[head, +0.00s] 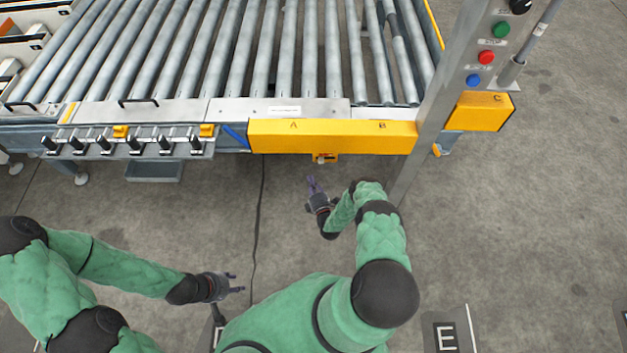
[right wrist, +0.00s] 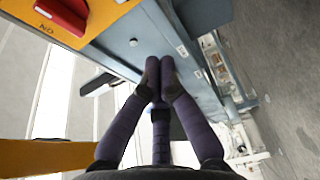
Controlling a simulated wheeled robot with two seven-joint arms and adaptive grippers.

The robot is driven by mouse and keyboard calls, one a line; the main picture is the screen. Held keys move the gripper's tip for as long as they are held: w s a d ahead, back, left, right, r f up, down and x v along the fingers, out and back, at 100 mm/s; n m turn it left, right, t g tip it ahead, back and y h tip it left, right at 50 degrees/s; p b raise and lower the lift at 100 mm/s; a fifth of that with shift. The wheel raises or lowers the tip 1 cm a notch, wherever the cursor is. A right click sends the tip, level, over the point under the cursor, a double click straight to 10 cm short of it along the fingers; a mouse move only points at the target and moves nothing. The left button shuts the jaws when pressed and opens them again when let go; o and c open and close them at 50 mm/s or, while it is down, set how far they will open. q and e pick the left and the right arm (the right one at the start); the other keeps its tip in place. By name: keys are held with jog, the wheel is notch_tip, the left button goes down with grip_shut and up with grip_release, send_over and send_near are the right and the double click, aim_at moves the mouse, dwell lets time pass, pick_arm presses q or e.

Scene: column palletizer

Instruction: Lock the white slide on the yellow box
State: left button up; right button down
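A small yellow box (head: 331,157) hangs below the long yellow panel (head: 345,135) on the conveyor's front edge. A tiny pale part shows on the box, too small to tell whether it is the white slide or how it is set. My right gripper (head: 312,182) is just below and in front of the box, apart from it. In the right wrist view its purple fingers (right wrist: 160,72) meet at the tips with nothing seen between them. My left gripper (head: 238,282) is low at the left, fingers apart and empty, far from the box.
A roller conveyor (head: 285,50) fills the back. A grey post (head: 440,105) with coloured buttons stands right of the panel. A yellow plate with a red part (right wrist: 65,14) shows in the right wrist view. A dark cable (head: 258,215) lies on otherwise open floor.

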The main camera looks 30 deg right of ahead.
aim_at(321, 160)
jog(key=b+x, duration=0.3)
jog(key=x, duration=0.5)
pick_arm(q)
notch_tip(321, 160, down, 4)
jog(key=shift+f+b, duration=0.15)
jog(key=shift+b, duration=0.3)
pick_arm(e)
jog(key=s+d, duration=0.2)
jog(key=d, duration=0.1)
jog(key=shift+s+d, duration=0.1)
jog(key=shift+d, duration=0.05)
